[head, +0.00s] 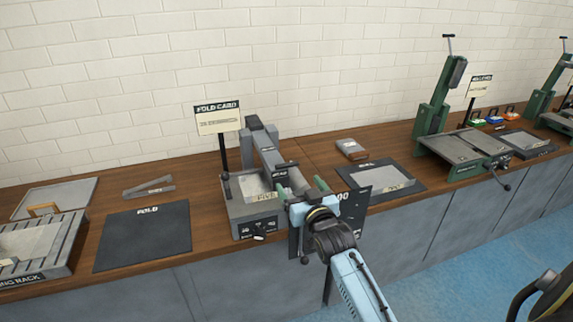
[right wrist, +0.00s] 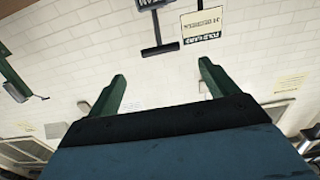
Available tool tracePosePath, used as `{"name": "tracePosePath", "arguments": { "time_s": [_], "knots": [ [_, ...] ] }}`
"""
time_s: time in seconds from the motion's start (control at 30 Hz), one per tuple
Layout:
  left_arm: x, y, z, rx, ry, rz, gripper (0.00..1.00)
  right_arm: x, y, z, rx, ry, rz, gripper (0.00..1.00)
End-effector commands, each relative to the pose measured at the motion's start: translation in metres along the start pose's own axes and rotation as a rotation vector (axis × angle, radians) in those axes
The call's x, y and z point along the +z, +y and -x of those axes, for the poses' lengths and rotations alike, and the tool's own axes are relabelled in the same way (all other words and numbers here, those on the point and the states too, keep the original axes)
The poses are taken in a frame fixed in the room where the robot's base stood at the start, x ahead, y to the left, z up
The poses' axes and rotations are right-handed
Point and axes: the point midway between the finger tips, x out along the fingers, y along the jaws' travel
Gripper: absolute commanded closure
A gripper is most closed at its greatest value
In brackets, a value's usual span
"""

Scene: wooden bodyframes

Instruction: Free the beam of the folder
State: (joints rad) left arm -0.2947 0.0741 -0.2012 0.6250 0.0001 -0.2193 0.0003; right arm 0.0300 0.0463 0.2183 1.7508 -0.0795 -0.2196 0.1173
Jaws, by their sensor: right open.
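The grey folder (head: 255,205) stands on the wooden bench under a "FOLD CARD" sign (head: 217,118). Its grey beam (head: 268,155) slopes from the rear post down toward the front, with a dark crossbar near its front end. A pale sheet lies in the folder's bed beside the beam. My right gripper (head: 308,186) is at the folder's front right, close to the beam's front end, its green fingers apart. In the right wrist view the right gripper (right wrist: 165,85) is open with nothing between its fingers. Whether it touches the folder cannot be told. My left gripper is not in view.
A dark "FOLD" mat (head: 145,235) lies left of the folder, with a slotted rack (head: 40,250) farther left. A dark mat with a pale sheet (head: 382,178) and a small grey block (head: 352,149) lie right. A green press (head: 450,120) stands beyond them.

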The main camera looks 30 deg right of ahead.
Motion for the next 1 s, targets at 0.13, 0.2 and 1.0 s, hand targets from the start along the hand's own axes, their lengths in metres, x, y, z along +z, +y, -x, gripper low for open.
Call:
{"name": "tracePosePath", "arguments": {
  "time_s": [0.13,0.2,1.0],
  "knots": [
    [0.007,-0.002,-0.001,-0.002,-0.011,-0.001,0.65,-0.002,0.000,-0.032,0.000,0.003,0.001,0.15],
    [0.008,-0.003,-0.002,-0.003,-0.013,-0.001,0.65,0.000,0.000,-0.045,-0.001,0.001,0.001,0.15],
    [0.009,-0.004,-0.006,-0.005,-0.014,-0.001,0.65,0.000,0.000,-0.110,-0.001,-0.001,0.002,0.15]
  ]
}}
